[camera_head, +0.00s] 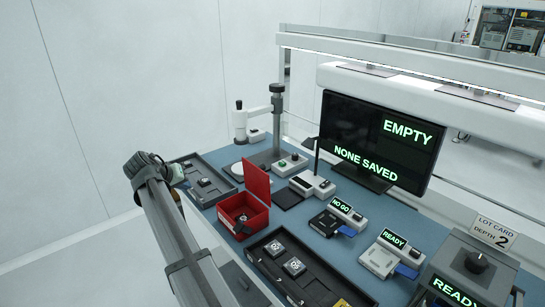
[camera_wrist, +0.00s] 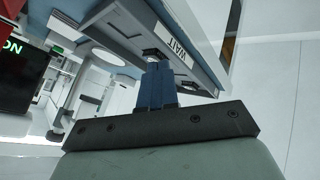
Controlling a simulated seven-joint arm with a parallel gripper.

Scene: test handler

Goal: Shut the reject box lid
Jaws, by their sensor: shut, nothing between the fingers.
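The reject box is the red box (camera_head: 236,232) on the blue bench in the head view. Its red lid (camera_head: 256,184) stands open, raised at the back of the box. A small dark part (camera_head: 243,218) lies inside. My gripper (camera_wrist: 158,70) shows in the wrist view, with its blue fingers shut together and nothing between them. It is over or near a grey tray (camera_wrist: 118,22) labelled WAIT. In the head view my arm's end is left of the red box, apart from it, and the fingers are hard to make out there. The wrist view does not clearly show the red box.
A dark tray (camera_head: 216,166) with a part lies left of the box, and another with several parts (camera_head: 295,266) lies in front. A microscope stand (camera_head: 277,115) rises behind the lid. Small testers (camera_head: 345,215) and a monitor (camera_head: 375,140) stand to the right.

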